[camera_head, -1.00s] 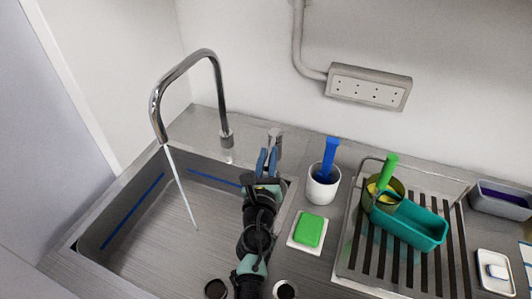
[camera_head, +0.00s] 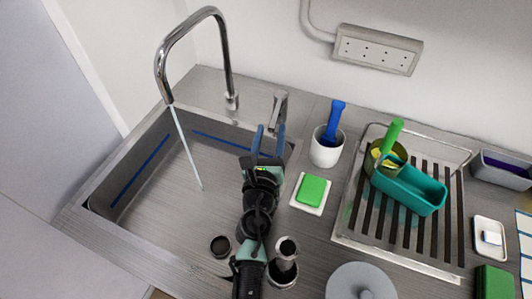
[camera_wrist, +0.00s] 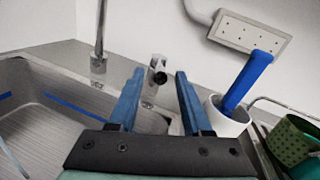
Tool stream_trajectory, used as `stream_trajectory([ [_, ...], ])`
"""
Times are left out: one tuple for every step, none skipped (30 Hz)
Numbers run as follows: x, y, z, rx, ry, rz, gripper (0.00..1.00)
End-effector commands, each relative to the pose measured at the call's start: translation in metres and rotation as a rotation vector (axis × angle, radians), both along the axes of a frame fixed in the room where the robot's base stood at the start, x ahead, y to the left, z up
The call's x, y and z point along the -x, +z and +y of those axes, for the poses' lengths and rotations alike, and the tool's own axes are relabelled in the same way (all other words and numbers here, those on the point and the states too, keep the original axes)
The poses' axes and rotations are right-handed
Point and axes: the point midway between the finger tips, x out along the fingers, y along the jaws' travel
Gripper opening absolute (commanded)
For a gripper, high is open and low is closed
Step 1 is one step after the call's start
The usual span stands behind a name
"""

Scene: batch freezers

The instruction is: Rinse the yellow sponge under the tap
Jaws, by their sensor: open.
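The curved tap (camera_head: 222,55) stands at the back of the sink, and a thin water stream (camera_head: 187,150) runs from it into the basin. My gripper (camera_head: 269,127) is open and empty in front of the metal tap lever (camera_head: 278,108). In the wrist view, the lever (camera_wrist: 157,70) shows between and beyond the two blue fingers of my gripper (camera_wrist: 160,72). A yellow patch (camera_head: 385,158) shows inside the olive pot on the rack; I cannot tell whether it is the yellow sponge. No other yellow thing is seen.
A green sponge (camera_head: 312,188) lies on a white dish right of the sink (camera_head: 95,200). A white cup (camera_head: 325,151) with a blue-handled brush stands behind it. The drying rack (camera_head: 345,230) holds a teal bin (camera_head: 412,190). The basin's left side is free.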

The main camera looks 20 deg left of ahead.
Motion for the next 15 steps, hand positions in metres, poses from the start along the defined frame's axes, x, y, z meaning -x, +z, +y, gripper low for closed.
stream_trajectory([
  [0.011, 0.0, -0.003, 0.001, 0.0, 0.003, 0.49],
  [0.017, 0.0, -0.004, 0.0, 0.0, 0.002, 0.49],
  [0.024, 0.0, -0.006, 0.0, 0.0, 0.002, 0.49],
  [0.03, 0.0, -0.007, 0.0, -0.001, 0.003, 0.49],
  [0.035, -0.001, -0.008, -0.001, 0.0, 0.002, 0.49],
  [0.042, -0.001, -0.009, 0.0, 0.0, 0.002, 0.49],
  [0.047, -0.001, -0.01, 0.001, -0.001, 0.003, 0.49],
  [0.051, -0.001, -0.011, 0.0, 0.0, 0.002, 0.49],
  [0.057, -0.001, -0.013, 0.0, 0.0, 0.002, 0.49],
  [0.061, -0.001, -0.013, 0.0, 0.0, 0.002, 0.49],
  [0.064, -0.002, -0.014, 0.001, 0.0, 0.002, 0.49],
  [0.068, -0.001, -0.015, 0.001, 0.0, 0.001, 0.49],
  [0.07, -0.001, -0.015, 0.001, 0.0, 0.001, 0.49],
  [0.072, -0.001, -0.015, 0.001, 0.0, 0.001, 0.49],
  [0.075, 0.0, -0.016, 0.001, 0.0, 0.0, 0.49],
])
